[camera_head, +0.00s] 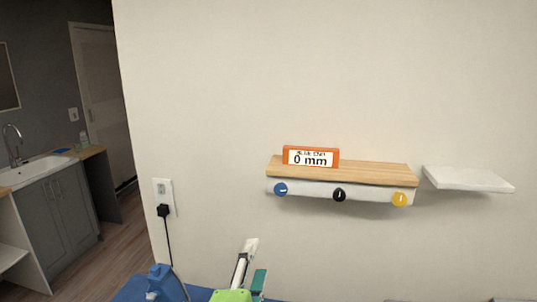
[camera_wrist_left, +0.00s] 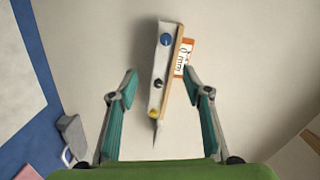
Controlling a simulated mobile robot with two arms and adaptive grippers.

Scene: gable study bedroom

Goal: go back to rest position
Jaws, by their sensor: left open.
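My left gripper (camera_head: 251,262) is low in the head view, in front of the wall and below the wooden shelf (camera_head: 380,173). In the left wrist view its two teal fingers (camera_wrist_left: 159,80) stand wide apart. Nothing is held between them. The wall and the shelf show beyond the gap, apart from the fingers. My right gripper is not in view.
An orange block (camera_head: 311,148) reading "0 mm" stands on the shelf, above blue, black and yellow knobs. A bare white shelf (camera_head: 468,179) is to the right. A plugged cord (camera_head: 166,230) hangs at left. A sink counter (camera_head: 45,172) is further left.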

